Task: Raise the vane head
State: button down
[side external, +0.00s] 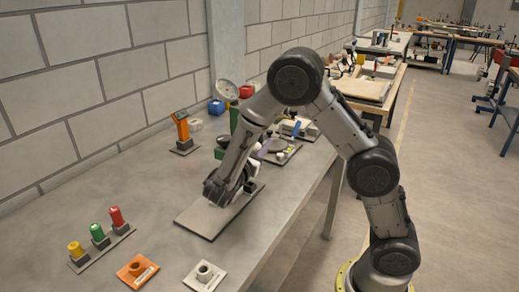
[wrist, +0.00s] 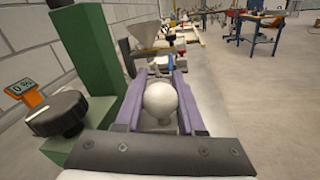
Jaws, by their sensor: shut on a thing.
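In the wrist view the two purple fingers of my gripper (wrist: 158,78) stand either side of a white ball-shaped knob (wrist: 160,102), and are shut on it. A green post (wrist: 85,45) with a black knob (wrist: 56,114) stands just left of the fingers. In the side view the post (side external: 233,121) is mostly hidden behind my arm, and my fingertips are hidden too. I cannot tell clearly which part is the vane head.
A flat grey plate (side external: 213,222) lies in front of my wrist. An orange display (side external: 181,126) stands at the back left. Yellow, green and red capped pieces (side external: 98,233), an orange holder (side external: 137,271) and a white holder (side external: 204,274) sit at the front. The left table area is clear.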

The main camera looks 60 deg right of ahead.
notch_tip(320, 180, up, 5)
jog(key=shift+r, duration=0.15)
jog(key=c, duration=0.5)
grip_release()
jog(key=a, duration=0.4)
jog(key=s+a, duration=0.1)
jog(key=a, duration=0.4)
jog(key=s+a, duration=0.1)
jog(key=a, duration=0.3)
jog(key=shift+s+a, duration=0.1)
jog(key=shift+a, duration=0.25)
